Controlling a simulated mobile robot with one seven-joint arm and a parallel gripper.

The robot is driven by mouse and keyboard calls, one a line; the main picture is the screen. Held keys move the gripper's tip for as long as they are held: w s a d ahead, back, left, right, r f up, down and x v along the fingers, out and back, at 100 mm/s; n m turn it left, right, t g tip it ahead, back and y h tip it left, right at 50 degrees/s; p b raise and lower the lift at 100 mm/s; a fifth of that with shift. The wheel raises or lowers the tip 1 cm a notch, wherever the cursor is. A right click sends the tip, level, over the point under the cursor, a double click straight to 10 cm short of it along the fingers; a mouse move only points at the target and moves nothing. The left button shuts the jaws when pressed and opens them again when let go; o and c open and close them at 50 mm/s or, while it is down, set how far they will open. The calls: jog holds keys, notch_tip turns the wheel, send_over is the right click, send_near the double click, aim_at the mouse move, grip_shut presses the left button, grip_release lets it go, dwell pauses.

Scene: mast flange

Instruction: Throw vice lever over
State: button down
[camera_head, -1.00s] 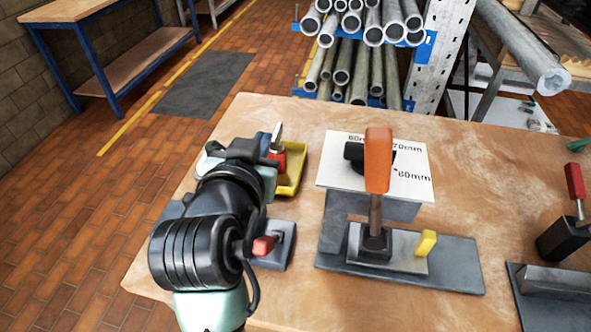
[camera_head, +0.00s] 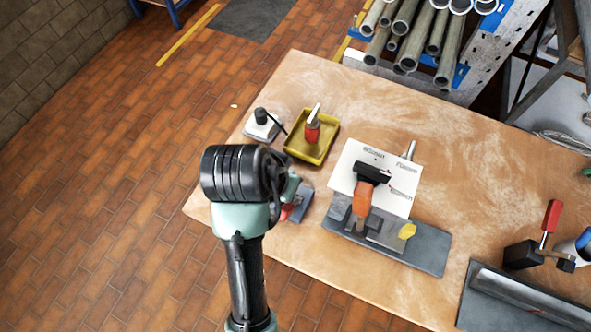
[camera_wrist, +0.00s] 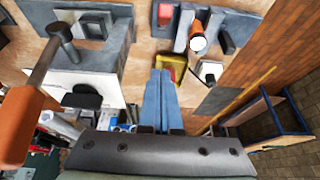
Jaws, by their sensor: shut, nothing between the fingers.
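A lever with an orange handle (camera_head: 361,197) stands up from a grey vice-like fixture (camera_head: 430,253) on the bench, with a yellow block (camera_head: 407,231) beside it. In the wrist view the orange handle (camera_wrist: 17,125) is large at the left edge, and its metal rod runs up to a dark pivot. My gripper (camera_wrist: 160,75) shows in the wrist view as two blue-grey fingers pressed together, empty. They are to the right of the lever in that view, apart from it. In the head view my arm hides the fingers.
A white printed card (camera_head: 399,201) with a black piece (camera_head: 371,172) lies behind the lever. A yellow tray (camera_head: 325,145) with a red-handled tool (camera_head: 312,128) is at the left. A red lever (camera_head: 551,216) stands at the right. Pipes are racked behind; the bench's back middle is clear.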

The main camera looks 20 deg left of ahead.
aim_at(281, 220)
jog(key=f, duration=0.3)
jog(key=w+f+p, duration=0.1)
jog(key=f, duration=0.3)
jog(key=f+p, duration=0.1)
jog(key=f, duration=0.2)
jog(key=shift+w+f, duration=0.2)
jog(key=shift+w, duration=0.1)
jog(key=shift+s+f+p, duration=0.35)
jog(key=shift+s+p, duration=0.05)
jog(key=shift+f, duration=0.1)
jog(key=shift+s+f, duration=0.1)
jog(key=shift+s+f+b, duration=0.2)
jog(key=shift+b, duration=0.1)
jog(key=s+f+t+b, duration=0.2)
jog(key=b, duration=0.1)
jog(key=shift+s+t+b, duration=0.35)
jog(key=shift+t+b, duration=0.05)
jog(key=shift+s+f, duration=0.35)
jog(key=shift+s, duration=0.3)
